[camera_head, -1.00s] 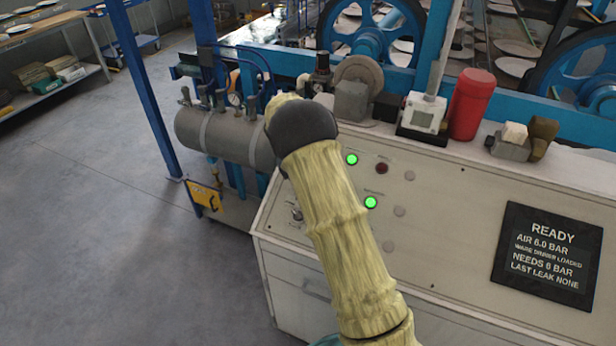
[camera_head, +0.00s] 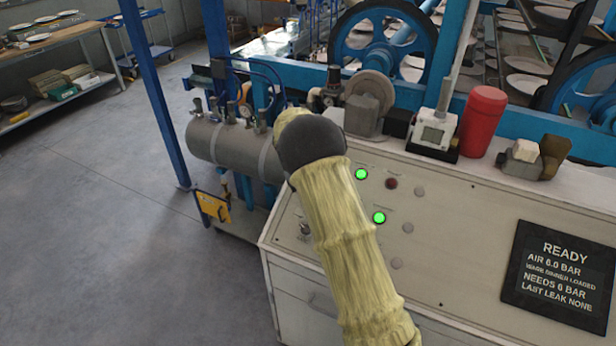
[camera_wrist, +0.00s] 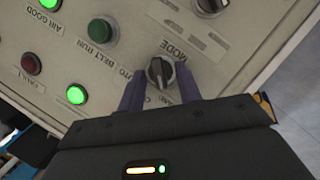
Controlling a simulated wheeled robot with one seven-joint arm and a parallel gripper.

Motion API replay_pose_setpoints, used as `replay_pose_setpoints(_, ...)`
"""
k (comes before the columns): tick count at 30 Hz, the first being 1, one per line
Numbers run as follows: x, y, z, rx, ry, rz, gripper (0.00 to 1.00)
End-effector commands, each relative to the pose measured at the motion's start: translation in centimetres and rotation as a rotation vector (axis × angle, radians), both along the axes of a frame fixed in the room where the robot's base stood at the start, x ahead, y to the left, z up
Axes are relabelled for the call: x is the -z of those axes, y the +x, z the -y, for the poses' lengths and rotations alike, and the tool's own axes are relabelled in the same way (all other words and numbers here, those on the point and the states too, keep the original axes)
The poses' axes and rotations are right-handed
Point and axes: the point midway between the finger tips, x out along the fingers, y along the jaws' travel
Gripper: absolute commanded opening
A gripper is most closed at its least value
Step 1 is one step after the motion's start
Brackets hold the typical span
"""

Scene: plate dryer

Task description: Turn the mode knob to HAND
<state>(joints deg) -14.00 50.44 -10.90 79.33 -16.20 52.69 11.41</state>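The mode knob (camera_wrist: 160,71) is a round dark selector with a grey grip bar, on the cream panel below the printed word MODE in the wrist view. My gripper (camera_wrist: 158,82) has its two purple fingers apart, one on each side of the knob's lower part. I cannot tell whether either finger touches it. The printed positions beside the knob are partly hidden by the fingers, and HAND is not readable. In the head view my sleeved arm covers the gripper and part of the panel.
A second selector knob (camera_wrist: 209,5) sits close beyond the mode knob. A dark green button (camera_wrist: 102,31), a lit green lamp (camera_wrist: 76,94) and a red lamp (camera_wrist: 30,63) are left. A black display (camera_head: 556,275) reads READY, AIR 6.0 BAR. A grey tank (camera_head: 230,148) stands beside the panel.

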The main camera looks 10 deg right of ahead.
Motion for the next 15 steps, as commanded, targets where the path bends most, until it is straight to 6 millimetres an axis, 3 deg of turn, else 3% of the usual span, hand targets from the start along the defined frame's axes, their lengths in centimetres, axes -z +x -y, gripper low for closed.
replay_pose_setpoints(5, -1.9, 0.0, -0.9, -0.002, 0.001, 0.005, 0.35)
replay_pose_setpoints(15, -8.2, -0.2, -3.4, -0.004, 0.003, 0.007, 0.35)
